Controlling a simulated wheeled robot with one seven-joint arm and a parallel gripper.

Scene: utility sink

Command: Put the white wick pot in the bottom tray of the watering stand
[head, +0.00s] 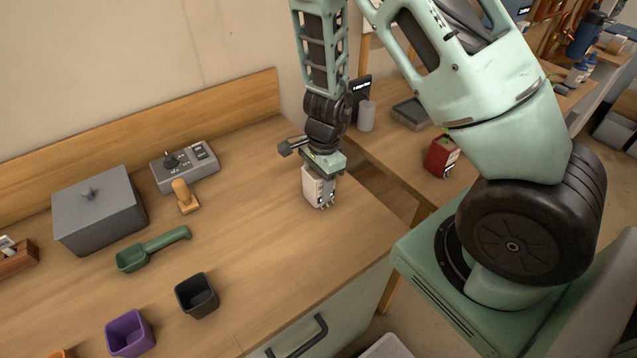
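My gripper (324,206) points down over the right part of the wooden counter, low above it or touching it. Its fingertips are too small to show whether they are open or shut. A pale block with small dark details is at the arm's end. I cannot tell whether it is the gripper's own body or something held. I see no white wick pot that I can make out for sure. I cannot make out the watering stand or its bottom tray either.
A black pot (197,296) and a purple pot (130,333) stand at the counter's front. A green scoop (150,249), grey lidded box (98,212), wooden stamp-like piece (184,196) and grey control box (185,168) lie left. A red container (441,156) stands on the right table.

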